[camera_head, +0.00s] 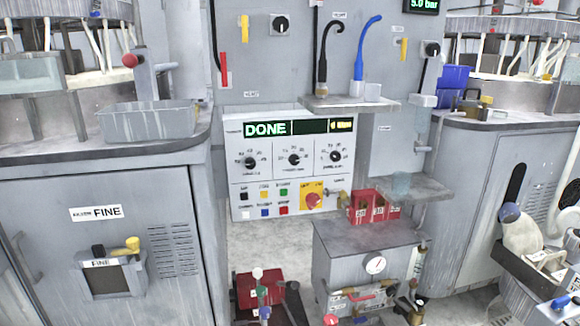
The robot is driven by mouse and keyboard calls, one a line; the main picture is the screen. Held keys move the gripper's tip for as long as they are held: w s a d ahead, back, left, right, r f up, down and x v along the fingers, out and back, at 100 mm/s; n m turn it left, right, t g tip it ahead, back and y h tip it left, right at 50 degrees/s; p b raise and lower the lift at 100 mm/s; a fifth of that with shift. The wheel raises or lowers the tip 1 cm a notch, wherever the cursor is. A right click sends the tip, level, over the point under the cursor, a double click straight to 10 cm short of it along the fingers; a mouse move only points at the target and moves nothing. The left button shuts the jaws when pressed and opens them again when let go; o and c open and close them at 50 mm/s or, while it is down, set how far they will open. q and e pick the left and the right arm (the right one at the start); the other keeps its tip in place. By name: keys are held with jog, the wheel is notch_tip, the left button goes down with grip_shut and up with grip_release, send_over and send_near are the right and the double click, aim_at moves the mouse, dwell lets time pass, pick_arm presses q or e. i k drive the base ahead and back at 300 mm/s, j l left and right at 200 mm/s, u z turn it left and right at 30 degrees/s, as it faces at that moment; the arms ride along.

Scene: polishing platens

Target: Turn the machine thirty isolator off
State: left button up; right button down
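Two black rotary switches on white plates are on the grey wall panels. One rotary switch (281,24) is at the top centre, and another rotary switch (432,49) is at the upper right beside a digital pressure display. The label text near these switches is too small to read, so I cannot tell which is the machine thirty isolator. I see neither gripper clearly in this view.
Shelf (350,104) with black and blue hoses juts out above the panel. Red boxes (372,205) and a grey gauge cabinet (370,240) stand below. Grey cabinets (160,180) flank the gap. White curved parts (520,232) at the right edge are unclear.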

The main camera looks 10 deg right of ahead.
aim_at(313, 199)
jog(key=i+z, duration=0.1)
jog(key=i+l+z, duration=0.6)
jog(key=i, duration=0.4)
jog(key=j, duration=0.25)
jog(key=l+z, duration=0.1)
jog(key=l, duration=0.25)
jog(key=i+l+z, duration=0.1)
jog(key=l, duration=0.3)
jog(key=i, duration=0.05)
